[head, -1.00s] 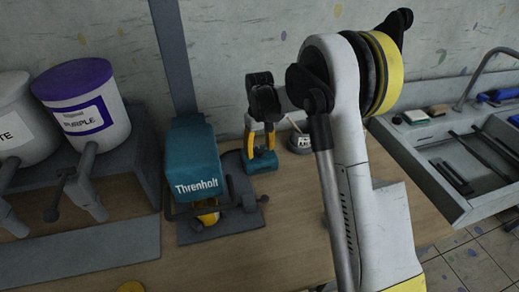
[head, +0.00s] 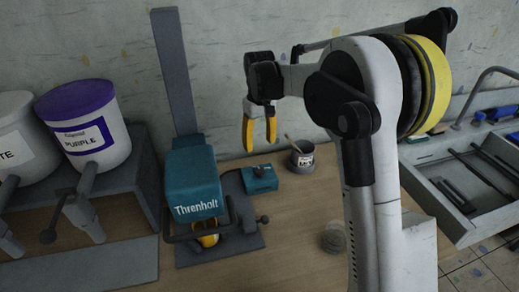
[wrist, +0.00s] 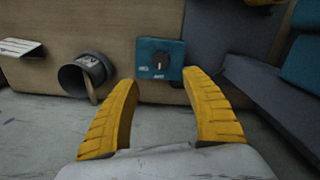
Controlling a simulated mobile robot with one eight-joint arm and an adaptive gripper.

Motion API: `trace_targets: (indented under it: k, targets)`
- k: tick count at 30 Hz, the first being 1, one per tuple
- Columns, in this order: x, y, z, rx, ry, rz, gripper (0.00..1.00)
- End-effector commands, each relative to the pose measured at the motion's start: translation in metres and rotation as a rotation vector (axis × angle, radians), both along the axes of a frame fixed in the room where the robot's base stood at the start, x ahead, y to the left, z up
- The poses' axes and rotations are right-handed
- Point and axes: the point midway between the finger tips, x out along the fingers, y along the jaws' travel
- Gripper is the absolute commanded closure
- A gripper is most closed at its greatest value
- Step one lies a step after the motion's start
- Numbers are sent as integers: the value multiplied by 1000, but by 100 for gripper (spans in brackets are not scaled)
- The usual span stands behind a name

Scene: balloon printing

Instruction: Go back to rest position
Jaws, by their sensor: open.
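My gripper (head: 259,133) hangs in the air above the back of the wooden bench in the head view, its yellow fingers pointing down. In the wrist view my gripper (wrist: 165,115) shows two yellow fingers spread apart with nothing between them. A small teal control box with a knob (head: 259,179) lies on the bench below the fingers. The same control box (wrist: 160,59) shows just beyond the fingertips in the wrist view, apart from them. My arm's white links fill the right middle of the head view.
The teal Threnholt machine (head: 195,185) stands left of the gripper. A small pot with a stick (head: 302,157) and a clear round jar (head: 334,237) sit on the bench (head: 285,240). White and purple buckets (head: 92,130) stand at left. A grey sink tray (head: 425,150) is at right.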

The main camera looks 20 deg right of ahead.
Motion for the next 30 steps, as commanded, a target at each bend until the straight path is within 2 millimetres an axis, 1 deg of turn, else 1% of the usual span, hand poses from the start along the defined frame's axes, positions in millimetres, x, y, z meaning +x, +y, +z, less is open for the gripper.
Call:
trace_targets:
  k: [11, 14, 16, 17, 20, 21, 23, 24, 26, 27, 29, 30]
  targets:
    - [0, 0, 0, 0, -1, 0, 44]
    - [-6, 0, 7, 0, -12, -5, 44]
    - [-17, 0, 18, 1, -35, -15, 44]
    - [-24, 0, 24, 1, -50, -21, 44]
    - [-54, 0, 47, 3, -112, -49, 44]
    - [-68, -1, 56, 5, -141, -62, 44]
    - [-91, -1, 67, 8, -185, -81, 44]
    - [-106, -1, 73, 11, -214, -95, 44]
    - [-129, -1, 80, 15, -258, -114, 44]
    - [-144, -1, 83, 19, -287, -128, 44]
    - [-167, -1, 85, 25, -331, -146, 44]
    - [-183, -1, 85, 30, -360, -159, 44]
